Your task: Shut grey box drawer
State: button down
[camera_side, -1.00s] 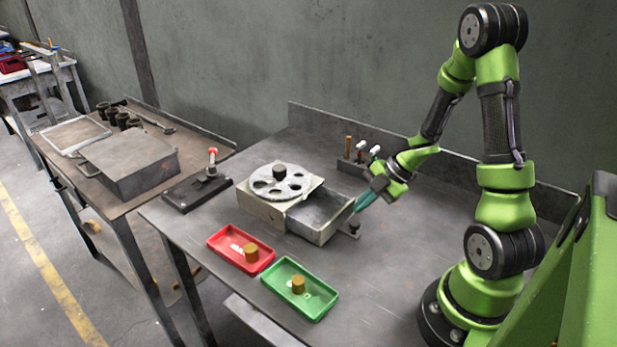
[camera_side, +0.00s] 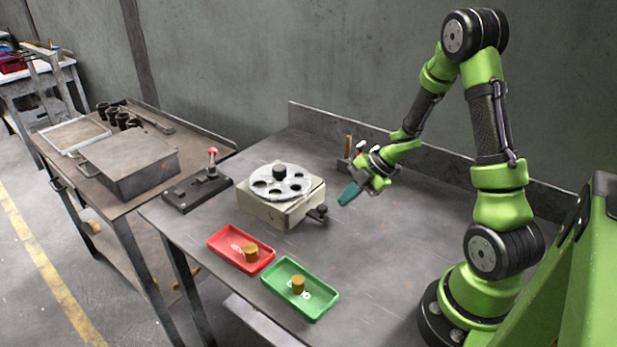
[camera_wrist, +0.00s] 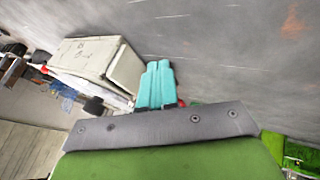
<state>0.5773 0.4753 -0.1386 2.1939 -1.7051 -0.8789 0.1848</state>
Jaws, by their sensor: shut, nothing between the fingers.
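The grey box (camera_side: 273,207) stands on the table with a round metal disc (camera_side: 279,181) with holes on top. Its drawer front (camera_side: 307,210) sits close against the box body, with a dark knob (camera_side: 322,211) on it. In the wrist view the box (camera_wrist: 90,56) is at the upper left, and its drawer front (camera_wrist: 125,69) shows a thin dark line along its edge. My gripper (camera_side: 347,196) has teal fingers pressed together, empty, a little to the right of the drawer and apart from it. The fingers also show in the wrist view (camera_wrist: 156,84).
A red tray (camera_side: 226,246) and a green tray (camera_side: 318,305), each with a brass-coloured cylinder, lie in front of the box. A lever unit (camera_side: 196,192) stands left of it. A rack of small tools (camera_side: 352,160) is behind.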

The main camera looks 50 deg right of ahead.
jog(key=s+f+v, duration=0.1)
jog(key=v, duration=0.9)
jog(key=x, duration=0.7)
jog(key=w+a+r+x, duration=0.1)
jog(key=x, duration=0.2)
jog(key=shift+w+a+f, duration=0.1)
jog(key=shift+w+f, duration=0.05)
jog(key=shift+w, duration=0.05)
jog(key=w, duration=0.2)
jog(key=shift+w, duration=1)
jog(key=shift+w, duration=0.1)
